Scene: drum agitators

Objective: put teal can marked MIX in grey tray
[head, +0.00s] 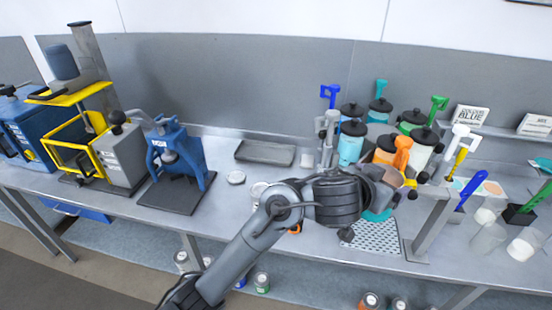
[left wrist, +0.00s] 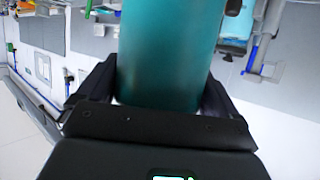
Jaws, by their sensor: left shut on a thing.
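My left gripper (head: 388,188) is in front of the rack of cans at right of centre in the head view. It is shut on a teal can (left wrist: 165,55), which fills the space between the fingers in the left wrist view. In the head view only a teal sliver (head: 378,216) shows below the gripper; the rest is hidden. I cannot read a MIX mark on it. The grey tray (head: 265,153) is a shallow, dark, empty tray lying on the bench at the back, left of the gripper. My right gripper is not in view.
Several cans with black lids, including an orange one (head: 384,152) and a light-blue one (head: 350,148), stand in a dispenser rack behind the gripper. A perforated drip plate (head: 372,238) lies below. A blue press (head: 178,160) stands left of the tray. The bench around the tray is mostly clear.

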